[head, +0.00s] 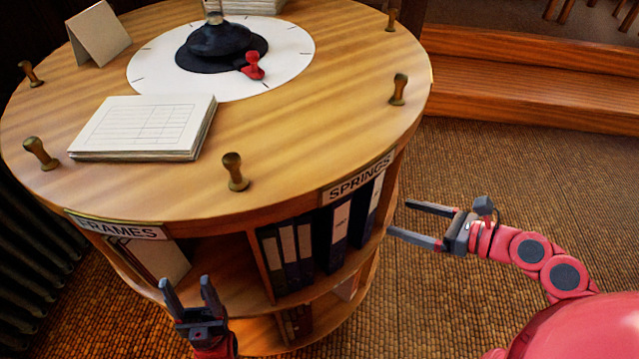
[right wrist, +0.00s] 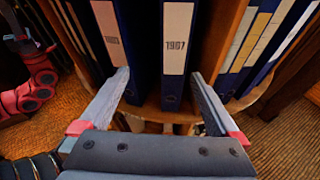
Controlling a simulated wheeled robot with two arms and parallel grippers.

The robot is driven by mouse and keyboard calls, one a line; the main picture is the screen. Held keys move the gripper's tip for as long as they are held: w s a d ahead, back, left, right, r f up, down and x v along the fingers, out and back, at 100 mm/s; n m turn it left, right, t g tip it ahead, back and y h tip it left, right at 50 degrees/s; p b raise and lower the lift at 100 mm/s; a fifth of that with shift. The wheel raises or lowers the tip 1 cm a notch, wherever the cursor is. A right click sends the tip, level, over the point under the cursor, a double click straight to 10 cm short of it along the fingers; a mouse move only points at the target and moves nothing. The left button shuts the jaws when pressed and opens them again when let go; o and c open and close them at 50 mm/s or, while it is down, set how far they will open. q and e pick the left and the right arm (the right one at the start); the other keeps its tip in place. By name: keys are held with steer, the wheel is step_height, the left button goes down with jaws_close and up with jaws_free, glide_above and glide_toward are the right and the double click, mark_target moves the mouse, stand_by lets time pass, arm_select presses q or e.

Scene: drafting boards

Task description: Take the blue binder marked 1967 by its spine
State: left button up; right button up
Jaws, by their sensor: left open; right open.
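A blue binder (right wrist: 175,85) with a white spine label stands upright in the shelf in the right wrist view. Its label looks like 1967, though the third digit is blurred. My right gripper (right wrist: 158,76) is open and empty, facing the spines. This binder's spine shows between the fingers, nearer the right one; I cannot tell contact. In the head view the right gripper (head: 398,218) is beside the shelf under the SPRINGS sign (head: 358,178). Blue binders (head: 339,238) stand there. My left gripper (head: 187,283) is open and empty before the FRAMES side.
Another blue binder (right wrist: 113,40) stands left of it, and more binders (right wrist: 245,45) stand right beyond a wooden divider (right wrist: 212,50). The round cabinet top (head: 290,130) carries brass knobs, a paper stack (head: 145,127) and a dark stand (head: 218,40). A wooden step (head: 530,90) lies behind.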

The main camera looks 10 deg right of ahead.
mark_target(373, 207)
steer(key=shift+h, duration=0.7)
steer(key=x, duration=0.3)
steer(key=d+f+x, duration=0.1)
steer(key=x, duration=0.6)
steer(key=shift+w+d+f, duration=0.2)
steer(key=shift+w, duration=0.25)
steer(key=x, duration=0.6)
steer(key=shift+w+f+b, duration=0.15)
steer(key=shift+f+b, duration=0.15)
jaws_close()
